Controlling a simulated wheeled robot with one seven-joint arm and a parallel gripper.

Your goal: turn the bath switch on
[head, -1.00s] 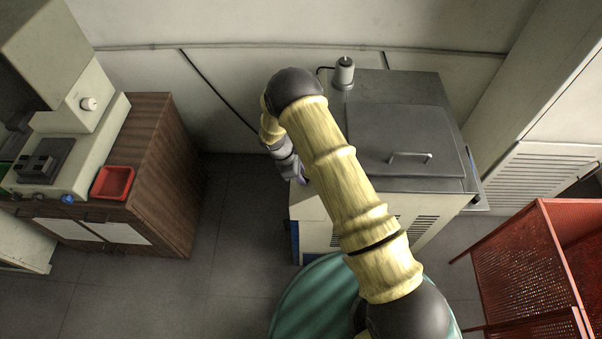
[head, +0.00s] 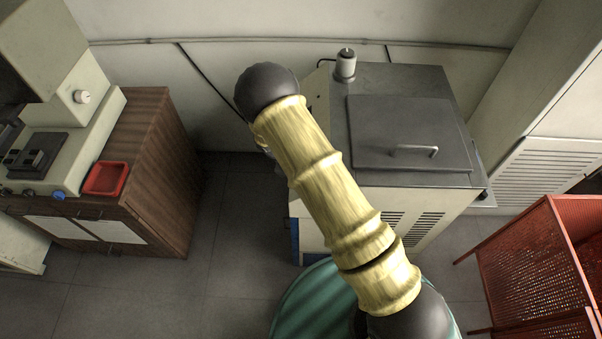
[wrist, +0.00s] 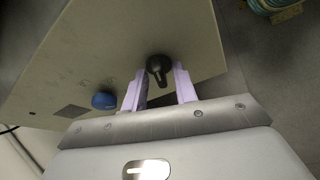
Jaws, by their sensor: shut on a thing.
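The bath is the pale cabinet with a grey steel top and a handled lid (head: 409,133), right of centre in the head view. A black knob, which looks like the bath switch (wrist: 158,66), stands out from its beige side panel (wrist: 100,48) in the wrist view. My gripper (wrist: 160,84) has its two lilac fingers on either side of this knob and is shut on it. The knob's markings cannot be read. In the head view my arm hides the gripper and the switch.
A blue round knob (wrist: 104,100) sits on the same panel beside the fingers. A wooden cabinet (head: 150,165) with a red tray (head: 106,178) stands at left. A red mesh crate (head: 535,265) is at right. The floor between cabinet and bath is clear.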

